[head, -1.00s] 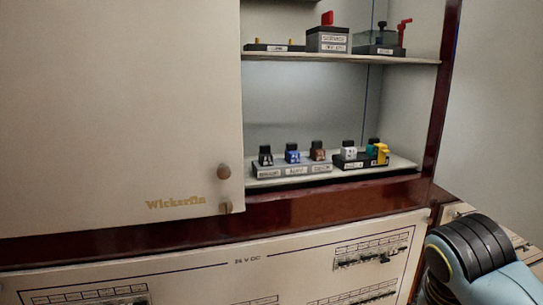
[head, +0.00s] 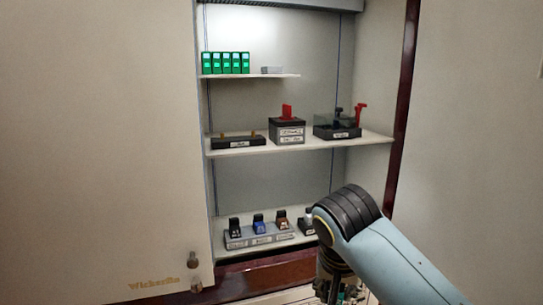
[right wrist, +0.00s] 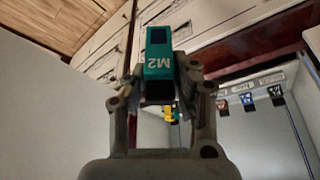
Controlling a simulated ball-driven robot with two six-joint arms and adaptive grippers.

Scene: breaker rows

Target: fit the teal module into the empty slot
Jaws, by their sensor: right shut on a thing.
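The teal module (right wrist: 158,66), marked M2, is held between the fingers of my right gripper (right wrist: 162,84) in the right wrist view. The marking appears upside down there. In the head view my right gripper (head: 335,288) hangs at the bottom edge, partly cut off and in front of the cabinet's lower shelf. The module is hard to make out there. I cannot pick out an empty slot in either view. My left gripper is not in view.
Several lit green modules (head: 226,63) stand on the cabinet's top shelf. The middle shelf (head: 300,145) holds a grey box with a red handle (head: 287,130) and other devices. Small switches (head: 258,226) line the lower shelf. A pale door (head: 100,150) covers the left.

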